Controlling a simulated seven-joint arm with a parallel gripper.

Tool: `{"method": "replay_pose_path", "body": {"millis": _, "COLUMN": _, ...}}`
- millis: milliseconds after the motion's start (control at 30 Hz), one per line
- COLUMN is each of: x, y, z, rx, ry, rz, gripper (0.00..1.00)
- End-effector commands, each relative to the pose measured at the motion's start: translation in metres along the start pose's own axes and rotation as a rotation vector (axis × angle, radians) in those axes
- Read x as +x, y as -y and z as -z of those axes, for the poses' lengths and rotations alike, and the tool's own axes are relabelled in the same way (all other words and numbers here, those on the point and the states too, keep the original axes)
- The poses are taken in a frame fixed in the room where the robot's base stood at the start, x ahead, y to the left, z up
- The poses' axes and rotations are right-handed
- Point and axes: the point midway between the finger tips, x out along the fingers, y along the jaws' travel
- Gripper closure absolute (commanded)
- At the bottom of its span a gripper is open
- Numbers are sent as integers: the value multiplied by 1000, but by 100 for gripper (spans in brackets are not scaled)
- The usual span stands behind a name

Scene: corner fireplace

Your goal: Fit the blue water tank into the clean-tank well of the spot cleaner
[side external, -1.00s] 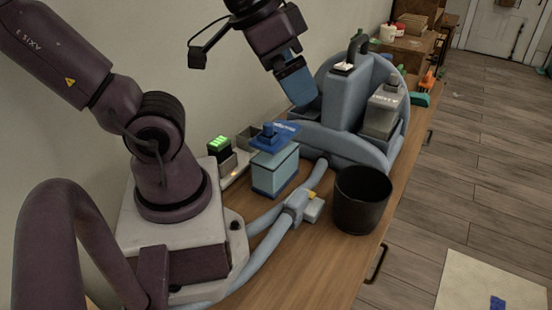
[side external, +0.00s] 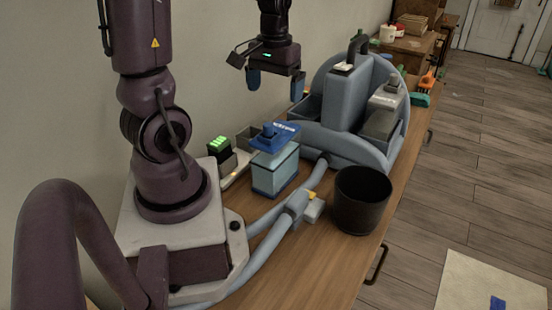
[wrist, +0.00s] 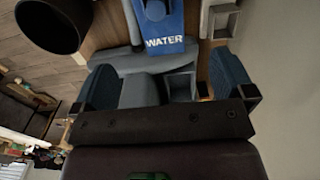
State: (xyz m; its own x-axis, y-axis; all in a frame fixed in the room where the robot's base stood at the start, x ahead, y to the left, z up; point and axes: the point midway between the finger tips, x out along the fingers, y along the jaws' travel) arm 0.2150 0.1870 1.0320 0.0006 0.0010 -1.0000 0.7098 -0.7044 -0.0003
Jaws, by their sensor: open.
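The water tank (side external: 275,172) stands upright on the wooden bench, with a pale clear body and a blue lid and knob. Its lid, marked WATER (wrist: 168,30), shows at the top of the wrist view. The grey-blue spot cleaner (side external: 343,102) stands behind and to the right of it. An empty square well (wrist: 180,85) in the cleaner shows between my fingers in the wrist view; in the side view, the left-hand well (side external: 309,106) is partly hidden. My gripper (side external: 275,85) is open and empty, pointing down above and behind the tank, left of the cleaner.
A smoky tank (side external: 382,122) sits in the cleaner's right side. A black bin (side external: 362,200) stands at the bench's front edge. The cleaner's hose (side external: 262,252) runs along the bench. A charger with green lights (side external: 219,147) and a small grey box (side external: 250,137) stand near the wall.

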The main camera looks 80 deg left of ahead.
Motion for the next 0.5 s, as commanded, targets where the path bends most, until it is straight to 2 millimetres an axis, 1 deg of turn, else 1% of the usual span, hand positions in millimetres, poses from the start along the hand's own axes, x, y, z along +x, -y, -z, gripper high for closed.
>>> {"method": "replay_pose_path", "body": {"millis": 33, "x": 11, "y": 0, "z": -2, "rx": -1, "ry": 9, "rz": 1, "gripper": 0}}
{"method": "replay_pose_path", "body": {"millis": 200, "x": 44, "y": 0, "z": -2, "rx": 2, "ry": 9, "rz": 1, "gripper": 0}}
{"method": "replay_pose_path", "body": {"millis": 300, "x": 57, "y": 0, "z": -1, "rx": 2, "ry": 6, "rz": 0, "gripper": 0}}
{"method": "replay_pose_path", "body": {"millis": 500, "x": 70, "y": 0, "z": 0, "rx": 2, "ry": 3, "rz": 0, "gripper": 0}}
